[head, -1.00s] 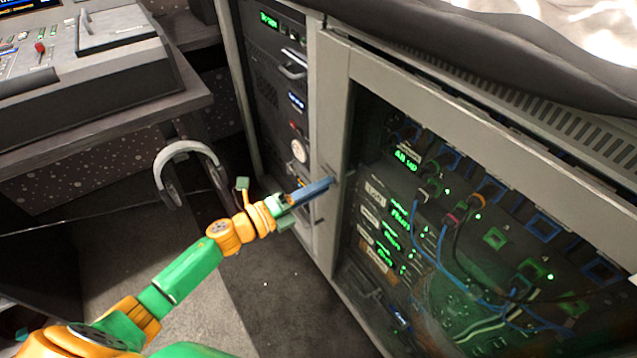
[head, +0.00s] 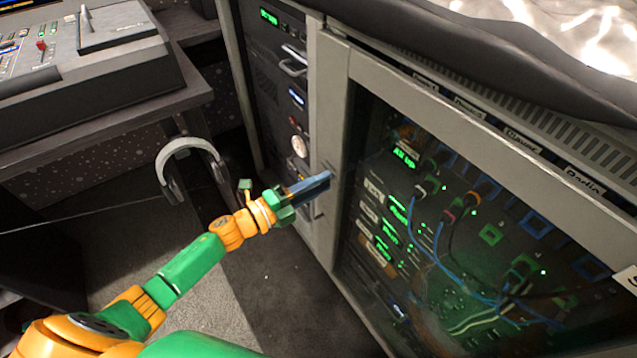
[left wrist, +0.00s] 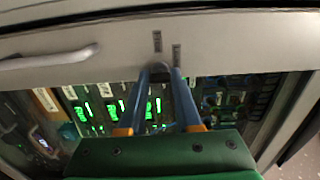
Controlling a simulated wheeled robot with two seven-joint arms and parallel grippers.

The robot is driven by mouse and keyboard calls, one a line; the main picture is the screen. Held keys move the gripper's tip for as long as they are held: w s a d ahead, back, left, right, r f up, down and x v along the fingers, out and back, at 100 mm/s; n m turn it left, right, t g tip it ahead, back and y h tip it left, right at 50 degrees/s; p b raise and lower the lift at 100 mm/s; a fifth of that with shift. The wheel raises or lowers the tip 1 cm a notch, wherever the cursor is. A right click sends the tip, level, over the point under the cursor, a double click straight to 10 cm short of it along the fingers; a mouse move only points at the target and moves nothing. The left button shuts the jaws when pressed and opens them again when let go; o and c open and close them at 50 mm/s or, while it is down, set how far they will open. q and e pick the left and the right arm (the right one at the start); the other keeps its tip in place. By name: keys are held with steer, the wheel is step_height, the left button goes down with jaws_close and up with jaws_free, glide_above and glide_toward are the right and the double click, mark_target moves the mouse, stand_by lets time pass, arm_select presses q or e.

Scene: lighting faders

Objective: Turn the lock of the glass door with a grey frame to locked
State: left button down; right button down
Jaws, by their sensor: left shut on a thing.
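The glass door has a grey frame (head: 333,110) and stands shut in front of lit rack equipment. My left gripper (head: 327,177) reaches its blue fingers to the left upright of this frame. In the left wrist view, the fingertips (left wrist: 161,74) are close together around a small dark lock knob (left wrist: 160,68) on the grey frame (left wrist: 225,35). The gripper is shut on the knob. Two small dark labels (left wrist: 157,41) sit on the frame beside it. The fingers largely hide the knob, so I cannot tell which way it points. My right gripper is not in view.
A bar handle (left wrist: 48,58) lies on the door frame near the lock. A rack with a handle (head: 294,62) stands left of the door. Headphones (head: 188,160) hang below the mixing desk (head: 105,50). The floor (head: 265,290) before the cabinet is clear.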

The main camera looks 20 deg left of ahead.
arm_select(q)
steer(key=c, duration=0.6)
jaws_free()
steer(key=shift+s, duration=0.1)
steer(key=v, duration=0.7)
steer(key=shift+f, duration=0.1)
